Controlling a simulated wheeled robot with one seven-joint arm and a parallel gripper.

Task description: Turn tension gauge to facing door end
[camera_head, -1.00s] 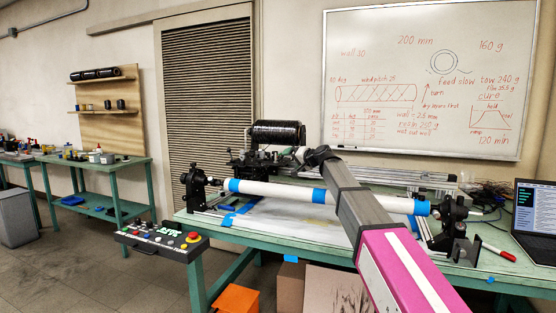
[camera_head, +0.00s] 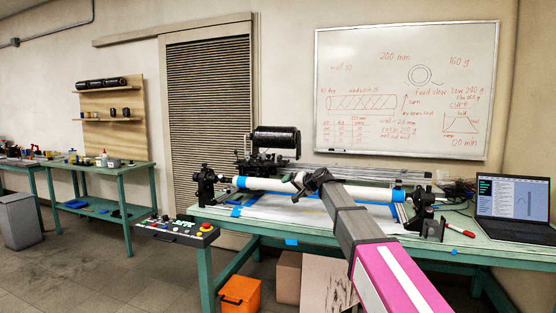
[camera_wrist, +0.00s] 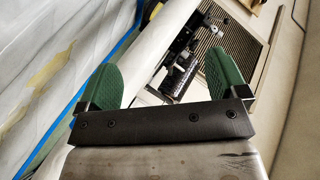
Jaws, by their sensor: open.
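My gripper (camera_head: 300,187) shows in the head view in front of the white tube (camera_head: 262,184) of the winding rig. In the wrist view its two green fingers (camera_wrist: 162,62) stand wide apart, with nothing held between them. Beyond the fingers, the wrist view shows a dark mechanism and a black cylinder (camera_wrist: 180,76). The head view shows the black spool (camera_head: 276,141) above a dark carriage (camera_head: 262,164) at the back of the rig. I cannot pick out the tension gauge or its facing for certain.
The rig stands on a green table (camera_head: 300,233) with a control box (camera_head: 177,232) at its left front and a laptop (camera_head: 512,205) at right. A slatted door (camera_head: 208,120) is behind, to the left. An orange bin (camera_head: 240,293) sits below.

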